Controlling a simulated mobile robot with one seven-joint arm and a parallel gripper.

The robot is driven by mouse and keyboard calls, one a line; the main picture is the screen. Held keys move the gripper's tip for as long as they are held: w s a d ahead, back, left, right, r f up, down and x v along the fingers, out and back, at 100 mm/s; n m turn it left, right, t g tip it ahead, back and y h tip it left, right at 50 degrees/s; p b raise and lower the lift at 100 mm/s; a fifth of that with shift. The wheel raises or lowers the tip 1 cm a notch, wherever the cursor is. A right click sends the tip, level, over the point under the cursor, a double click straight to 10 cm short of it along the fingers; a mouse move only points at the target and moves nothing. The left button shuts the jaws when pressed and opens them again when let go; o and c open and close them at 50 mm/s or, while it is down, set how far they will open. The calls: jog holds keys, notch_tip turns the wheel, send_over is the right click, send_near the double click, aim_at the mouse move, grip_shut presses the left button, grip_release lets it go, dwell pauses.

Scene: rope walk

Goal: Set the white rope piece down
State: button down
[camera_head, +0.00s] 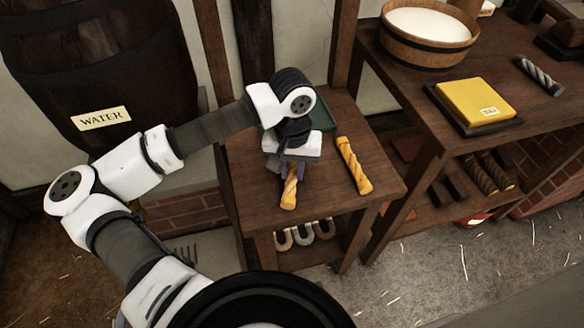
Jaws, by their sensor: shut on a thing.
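My gripper (290,170) points down over the small wooden table (258,205) and is shut on a short twisted rope piece (289,195). This piece looks orange-tan with a paler strand, not plain white. Its upper part is hidden by the gripper, and its lower end shows near the table's front. I cannot tell whether it touches the tabletop. A second, yellow-orange rope piece (354,165) lies on the table to the right, apart from the gripper. A grey-and-white rope piece (540,75) lies on the larger bench at the far right.
A dark green item (322,116) is at the small table's back, partly hidden by my arm. A larger bench (405,65) at right bears a wooden tub (428,50) and a yellow block (475,99). A water barrel (95,60) stands at left. Bare tabletop shows left of the gripper.

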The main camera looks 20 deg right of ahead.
jog(key=shift+f, duration=0.25)
jog(key=shift+f+b, duration=0.2)
jog(key=shift+b, duration=0.2)
jog(key=c, duration=1.3)
grip_release()
jog(key=shift+r, duration=0.1)
jog(key=shift+o, duration=0.2)
jog(key=shift+r, duration=0.1)
